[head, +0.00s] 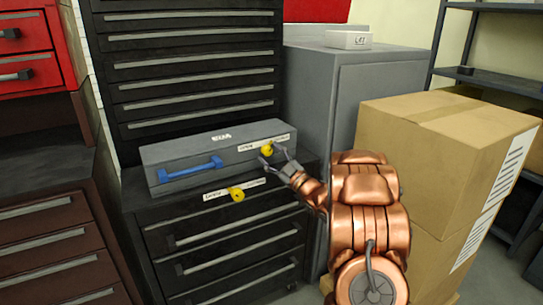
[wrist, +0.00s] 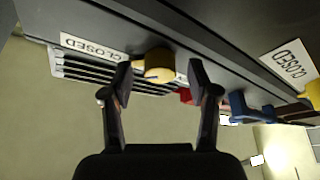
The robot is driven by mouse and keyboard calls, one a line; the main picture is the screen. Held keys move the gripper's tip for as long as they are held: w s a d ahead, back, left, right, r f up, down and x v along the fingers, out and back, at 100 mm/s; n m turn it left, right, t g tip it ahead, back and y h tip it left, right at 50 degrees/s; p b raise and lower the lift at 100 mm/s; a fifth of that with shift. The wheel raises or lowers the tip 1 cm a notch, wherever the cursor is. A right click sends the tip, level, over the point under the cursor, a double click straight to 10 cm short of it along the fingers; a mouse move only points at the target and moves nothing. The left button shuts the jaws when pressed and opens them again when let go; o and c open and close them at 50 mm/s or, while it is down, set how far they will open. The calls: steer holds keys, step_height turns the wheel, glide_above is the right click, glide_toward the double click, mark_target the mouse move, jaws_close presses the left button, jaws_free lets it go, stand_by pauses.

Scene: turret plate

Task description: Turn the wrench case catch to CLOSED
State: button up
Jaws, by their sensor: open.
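The grey wrench case (head: 215,160) lies shut on a black drawer cabinet, its blue handle (head: 190,170) on the front. Its yellow catch (head: 266,150) sits at the front's right end between two white labels. My gripper (head: 272,156) is at this catch. In the wrist view, the catch (wrist: 158,64) appears between the two open fingertips of my gripper (wrist: 161,78), with a finger on each side. I cannot tell whether they touch it. A CLOSED label (wrist: 92,46) reads upside down to its left; the other label is mostly hidden by a finger. The catch's setting is unclear.
A second yellow catch (head: 237,195) with labels is on the black cabinet (head: 220,245) just below the case; it also shows at the wrist view's right edge (wrist: 313,93). Cardboard boxes (head: 440,150) stand right of my arm. A grey cabinet (head: 380,80) is behind.

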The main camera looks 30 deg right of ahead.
steer(key=shift+s, duration=0.1)
steer(key=v, duration=1.1)
steer(key=shift+s+f, duration=0.2)
steer(key=shift+s, duration=0.15)
steer(key=w+f+m+g+h, duration=0.3)
steer(key=w+m+g+h, duration=0.15)
steer(key=g+h, duration=0.25)
steer(key=s+a+f+m+g+y, duration=0.1)
steer(key=s+a+m+g, duration=0.1)
steer(key=s+a+g, duration=0.7)
steer(key=s+a+f+m+g+y, duration=0.1)
steer(key=s+a+g, duration=0.1)
steer(key=s+a, duration=1.2)
steer(key=s+a+f+m+g+y, duration=0.15)
steer(key=s+a+g, duration=0.55)
steer(key=s, duration=1)
step_height(320, 180, up, 24)
steer(key=t+p, duration=0.1)
steer(key=p, duration=2)
steer(key=shift+s+a+m+t+h+p, duration=0.3)
steer(key=shift+s+t+h+p, duration=0.05)
steer(key=shift+s+t+p, duration=0.1)
